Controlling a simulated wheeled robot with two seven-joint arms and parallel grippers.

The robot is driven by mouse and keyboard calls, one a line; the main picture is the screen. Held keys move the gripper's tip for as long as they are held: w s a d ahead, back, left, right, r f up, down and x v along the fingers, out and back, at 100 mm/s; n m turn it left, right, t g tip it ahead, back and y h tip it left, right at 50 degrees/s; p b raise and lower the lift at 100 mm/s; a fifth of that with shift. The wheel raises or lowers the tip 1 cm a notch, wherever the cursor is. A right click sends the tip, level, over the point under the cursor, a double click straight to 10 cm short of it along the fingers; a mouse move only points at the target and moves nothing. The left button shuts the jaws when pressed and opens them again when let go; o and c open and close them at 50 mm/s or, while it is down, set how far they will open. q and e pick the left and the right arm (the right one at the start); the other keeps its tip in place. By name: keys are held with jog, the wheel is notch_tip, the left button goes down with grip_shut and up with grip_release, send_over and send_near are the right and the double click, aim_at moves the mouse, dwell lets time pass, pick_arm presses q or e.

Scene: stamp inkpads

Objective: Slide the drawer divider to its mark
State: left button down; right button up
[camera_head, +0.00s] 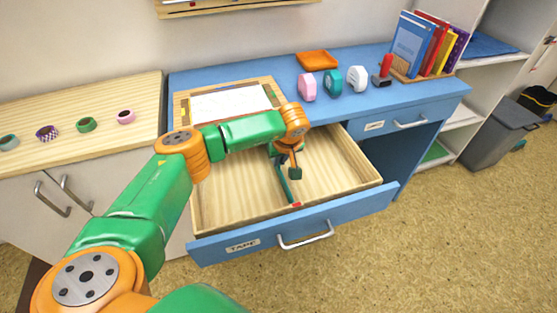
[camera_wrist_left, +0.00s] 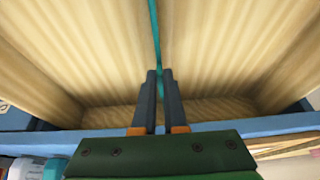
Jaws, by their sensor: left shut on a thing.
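The drawer (camera_head: 220,210) with the label TAPE is pulled open, its pale wooden inside bare apart from the divider. The thin teal divider (camera_head: 283,186) stands across it from back to front; in the left wrist view it is a narrow teal strip (camera_wrist_left: 155,35). My left gripper (camera_head: 295,172) reaches down into the drawer, and its two dark fingers (camera_wrist_left: 157,75) are shut on the divider. A small red spot (camera_head: 296,204) shows by the divider's front end; I cannot tell whether they line up. My right gripper is not in view.
On the blue desk (camera_head: 345,115) stand several tape dispensers, an orange tray (camera_head: 317,61), a red-handled stamp (camera_head: 384,68) and books (camera_head: 418,45). A framed board with paper (camera_head: 228,103) lies behind my left arm. Tape rolls (camera_head: 86,124) sit on the left cabinet.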

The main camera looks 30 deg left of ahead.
pick_arm(q)
jog(key=shift+s+a, duration=0.15)
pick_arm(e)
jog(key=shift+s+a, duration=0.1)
pick_arm(q)
jog(key=c, duration=1)
grip_release()
jog(key=shift+o, duration=0.2)
jog(key=v, duration=0.7)
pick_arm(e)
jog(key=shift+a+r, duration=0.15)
pick_arm(q)
jog(key=shift+r, duration=0.1)
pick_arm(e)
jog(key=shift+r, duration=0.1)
